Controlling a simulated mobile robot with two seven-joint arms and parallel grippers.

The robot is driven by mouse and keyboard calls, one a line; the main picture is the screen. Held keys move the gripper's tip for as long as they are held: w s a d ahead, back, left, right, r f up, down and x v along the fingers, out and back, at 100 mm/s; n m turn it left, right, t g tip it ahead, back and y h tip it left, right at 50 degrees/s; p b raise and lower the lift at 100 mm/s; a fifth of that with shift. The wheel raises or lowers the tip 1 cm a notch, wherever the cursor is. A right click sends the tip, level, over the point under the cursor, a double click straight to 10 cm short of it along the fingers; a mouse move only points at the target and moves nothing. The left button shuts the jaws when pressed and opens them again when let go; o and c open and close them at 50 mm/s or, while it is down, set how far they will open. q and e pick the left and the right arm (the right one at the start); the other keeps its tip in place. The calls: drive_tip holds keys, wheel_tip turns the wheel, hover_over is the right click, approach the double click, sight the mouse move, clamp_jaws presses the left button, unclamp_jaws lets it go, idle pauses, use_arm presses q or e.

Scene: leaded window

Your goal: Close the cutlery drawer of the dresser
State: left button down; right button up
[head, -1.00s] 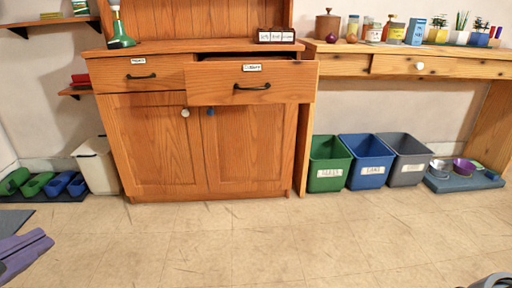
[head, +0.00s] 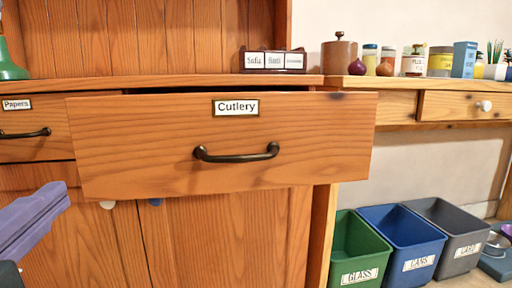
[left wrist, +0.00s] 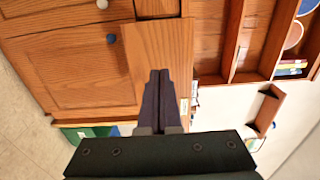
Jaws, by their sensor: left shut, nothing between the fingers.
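The cutlery drawer (head: 150,150) of the dresser stands pulled out, its wooden front well forward of the dresser top. It has a "Cutlery" label and a dark bar handle (head: 236,154). My left gripper (head: 60,196) is at the left edge of the head view, with purple fingers shut and empty, left of the drawer front's lower left corner. In the left wrist view the shut fingers (left wrist: 160,75) overlap the drawer front (left wrist: 165,45) in the picture and hide part of it; I cannot tell whether they touch. My right gripper is not in view.
The papers drawer (head: 35,110) beside it is shut. A small labelled box (head: 272,61) stands on the dresser. Jars stand on the side table to the right. Green (head: 355,245), blue (head: 400,235) and grey (head: 450,230) bins stand below it.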

use_arm(q)
approach(114, 153)
drive_tip(key=x, duration=0.6)
drive_tip(key=shift+w+b, duration=0.3)
drive_tip(key=shift+b, duration=0.05)
drive_tip(key=shift+w+a, duration=0.1)
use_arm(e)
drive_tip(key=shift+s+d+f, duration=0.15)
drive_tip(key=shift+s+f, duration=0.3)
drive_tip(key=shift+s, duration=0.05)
